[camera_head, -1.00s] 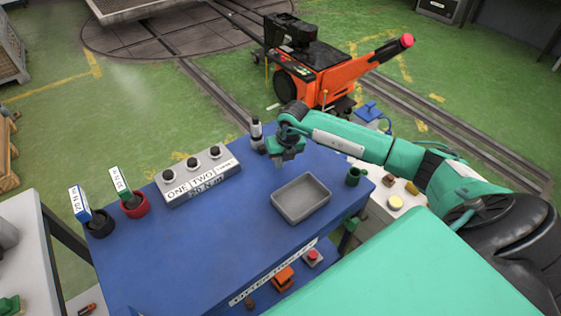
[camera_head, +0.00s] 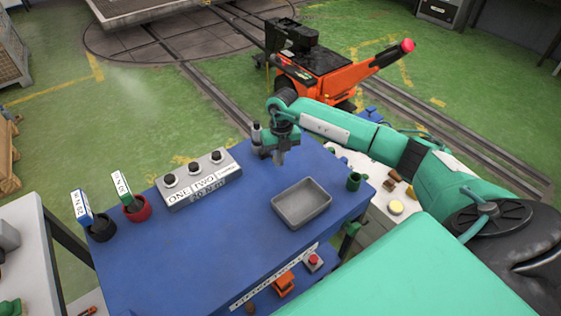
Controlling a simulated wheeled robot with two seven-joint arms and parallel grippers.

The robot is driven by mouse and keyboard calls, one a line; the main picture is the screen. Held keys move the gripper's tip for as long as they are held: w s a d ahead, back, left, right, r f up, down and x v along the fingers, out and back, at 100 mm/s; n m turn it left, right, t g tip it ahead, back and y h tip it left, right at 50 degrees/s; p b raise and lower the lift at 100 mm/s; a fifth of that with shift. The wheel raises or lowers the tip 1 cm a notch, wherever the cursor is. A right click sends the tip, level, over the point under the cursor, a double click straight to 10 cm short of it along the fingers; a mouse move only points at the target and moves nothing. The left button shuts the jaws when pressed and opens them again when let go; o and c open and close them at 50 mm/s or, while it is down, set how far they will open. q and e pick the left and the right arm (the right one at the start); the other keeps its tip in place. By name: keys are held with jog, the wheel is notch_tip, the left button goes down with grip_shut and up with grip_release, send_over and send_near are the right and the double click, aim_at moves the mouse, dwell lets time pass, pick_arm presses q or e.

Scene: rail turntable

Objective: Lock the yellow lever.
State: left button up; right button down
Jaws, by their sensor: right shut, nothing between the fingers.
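I cannot make out a yellow lever in this view. My right gripper (camera_head: 280,160) points down over the back edge of the blue table (camera_head: 200,255), behind the grey tray (camera_head: 301,203). Its fingers are together and hold nothing. It is close to a dark upright device with a grey knob (camera_head: 257,136), partly hidden by my wrist; I cannot tell whether they touch. My left gripper is not in view.
The table's front left is clear.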

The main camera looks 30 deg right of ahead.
jog(key=shift+w+r+b, duration=0.3)
jog(key=shift+w+r, duration=0.3)
jog(key=shift+r, duration=0.25)
jog(key=shift+w+r, duration=0.3)
jog(key=shift+w+a+r+b, duration=0.2)
jog(key=shift+w+r+b, duration=0.3)
jog(key=shift+w+r, duration=1.25)
jog(key=shift+s, duration=0.1)
